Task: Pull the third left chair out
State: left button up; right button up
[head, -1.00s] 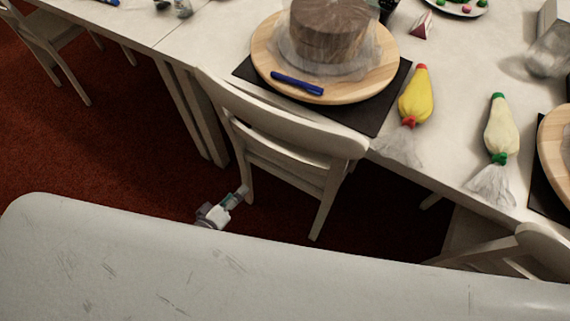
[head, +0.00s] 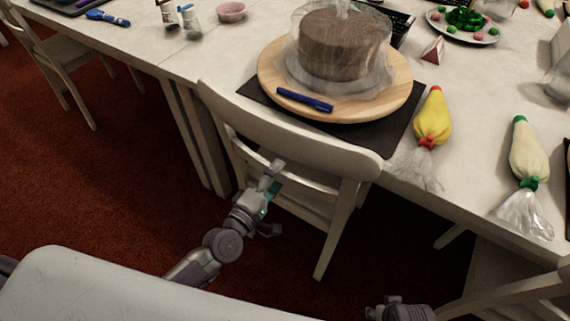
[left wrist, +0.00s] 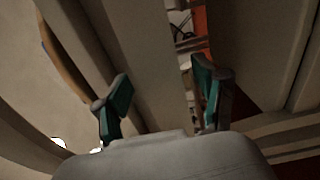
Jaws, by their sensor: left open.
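A white wooden chair (head: 290,132) stands at the long table's near side in the head view, its seat partly under the table top. My left gripper (head: 272,202) is open at the near side of its backrest, by the lower slat. In the left wrist view my left gripper (left wrist: 163,92) has its two teal fingers spread, with a pale bar running between them in the picture. I cannot tell whether the fingers touch it. A part of my right arm shows at the bottom edge of the head view; its jaws are not clear.
The white table (head: 210,60) holds a covered cake (head: 345,45) on a wooden turntable (head: 400,85), a yellow piping bag (head: 432,120) and a cream piping bag (head: 524,155). Another chair (head: 520,290) stands at lower right, another (head: 70,60) at upper left. Red carpet (head: 110,180) is open at left.

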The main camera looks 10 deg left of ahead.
pick_arm(q)
jog(key=x, duration=0.5)
jog(key=shift+c, duration=0.4)
jog(key=shift+s, duration=0.1)
grip_shut()
